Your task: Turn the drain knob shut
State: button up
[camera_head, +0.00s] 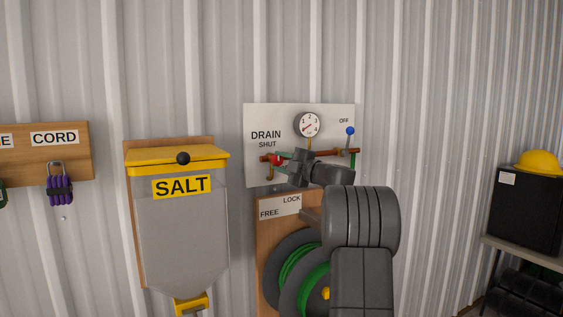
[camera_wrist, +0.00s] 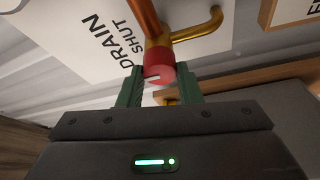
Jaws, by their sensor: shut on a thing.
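The red drain knob (camera_head: 277,160) sits at the left end of a copper pipe on a white panel (camera_head: 264,115), below the words DRAIN and SHUT. In the wrist view the red knob (camera_wrist: 158,75) has a pale mark on its face and lies between the two green fingers. My gripper (camera_wrist: 160,88) is shut on the knob; it also shows in the head view (camera_head: 280,160), reaching in from the right. A brass spout (camera_wrist: 203,26) curves away beside the knob. My arm hides part of the pipe.
A gauge (camera_head: 308,124) and a blue-tipped lever (camera_head: 350,131) marked OFF are on the same panel. A hose reel (camera_head: 290,265) hangs below. A SALT bin (camera_head: 183,220) with a yellow lid is to the left. Bare corrugated wall lies right of the panel.

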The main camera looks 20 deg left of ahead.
dwell(0.4)
jog(key=o, duration=1)
jog(key=shift+c, duration=0.2)
jog(key=b+v, duration=0.4)
jog(key=v, duration=0.9)
jog(key=shift+d, duration=0.4)
jog(key=p+x, duration=0.4)
jog(key=x, duration=0.9)
jog(key=shift+a, duration=0.45)
jog(key=shift+d, duration=0.1)
